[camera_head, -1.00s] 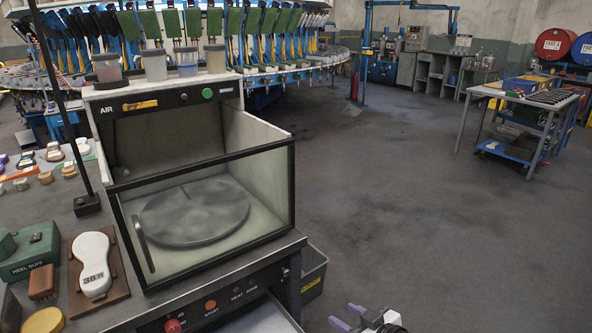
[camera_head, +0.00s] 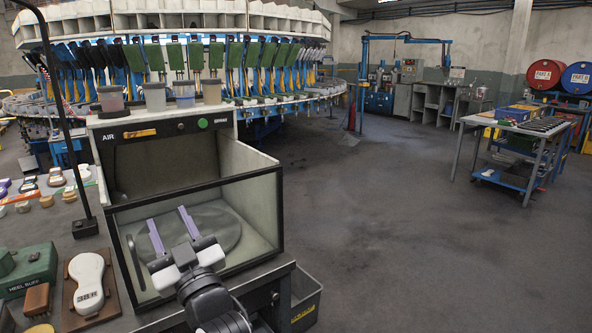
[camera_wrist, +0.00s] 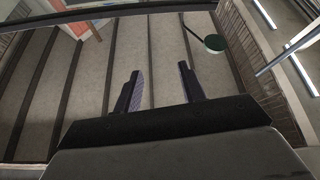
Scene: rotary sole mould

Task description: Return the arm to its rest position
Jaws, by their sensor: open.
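My gripper (camera_head: 171,232) is in front of the glass-fronted cabinet (camera_head: 261,199) in the head view. Its two purple fingers are apart, with nothing between them. They point up and away, and overlap the view of the round grey disc (camera_head: 221,217) inside the cabinet. I cannot tell how close they are to the glass. In the wrist view my gripper (camera_wrist: 158,80) also shows open and empty, against a striped pale surface (camera_wrist: 105,70).
A bench on the left holds a white sole-shaped piece (camera_head: 87,283) on a brown board and a green heel buff block (camera_head: 30,270). Several cups (camera_head: 154,97) stand on the cabinet top. A dark bin (camera_head: 305,301) stands right of the cabinet. The floor (camera_head: 400,220) at right is clear.

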